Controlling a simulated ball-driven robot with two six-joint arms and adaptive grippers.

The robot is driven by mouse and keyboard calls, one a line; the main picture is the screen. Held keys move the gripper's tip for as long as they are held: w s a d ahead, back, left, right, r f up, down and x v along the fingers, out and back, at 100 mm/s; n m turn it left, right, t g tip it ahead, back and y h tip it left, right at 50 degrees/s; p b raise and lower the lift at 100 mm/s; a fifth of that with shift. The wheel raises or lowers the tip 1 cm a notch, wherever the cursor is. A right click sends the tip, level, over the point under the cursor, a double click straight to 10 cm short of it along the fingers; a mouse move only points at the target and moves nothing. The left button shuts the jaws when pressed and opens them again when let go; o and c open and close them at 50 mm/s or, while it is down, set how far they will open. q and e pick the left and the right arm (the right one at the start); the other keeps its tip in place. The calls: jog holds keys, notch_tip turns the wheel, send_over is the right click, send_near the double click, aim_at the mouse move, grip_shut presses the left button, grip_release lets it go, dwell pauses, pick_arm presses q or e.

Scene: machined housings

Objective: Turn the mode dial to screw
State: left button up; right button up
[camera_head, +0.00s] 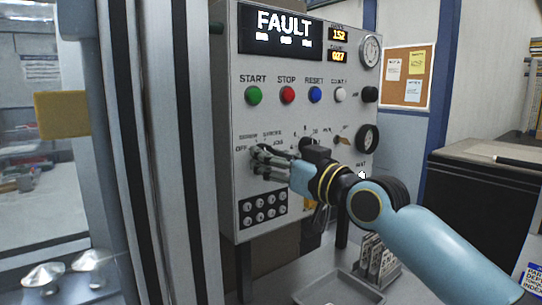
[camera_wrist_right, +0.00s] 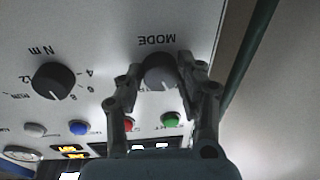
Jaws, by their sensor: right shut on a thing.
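The mode dial (camera_wrist_right: 160,72) is a dark round knob with a grey face on the light grey control panel (camera_head: 225,100), beside the upside-down word MODE in the right wrist view. My right gripper (camera_head: 260,158) is shut on it, one finger on each side, also in the right wrist view (camera_wrist_right: 157,80). In the head view the fingers mostly cover the dial. Labels around it there include OFF, SCREW and what looks like JOG. I cannot tell which label the dial points to. My left gripper is not in view.
A black Nm dial (camera_wrist_right: 53,82) sits beside the mode dial. Green (camera_head: 254,95), red (camera_head: 288,94), blue (camera_head: 315,94) and white (camera_head: 340,94) buttons line the panel above. The display (camera_head: 283,25) reads FAULT. A grey tray (camera_head: 338,290) lies below.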

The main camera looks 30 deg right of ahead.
dwell(0.3)
jog(key=o, duration=1.1)
jog(key=shift+o, duration=0.2)
jog(key=v, duration=0.7)
jog(key=shift+s, duration=0.3)
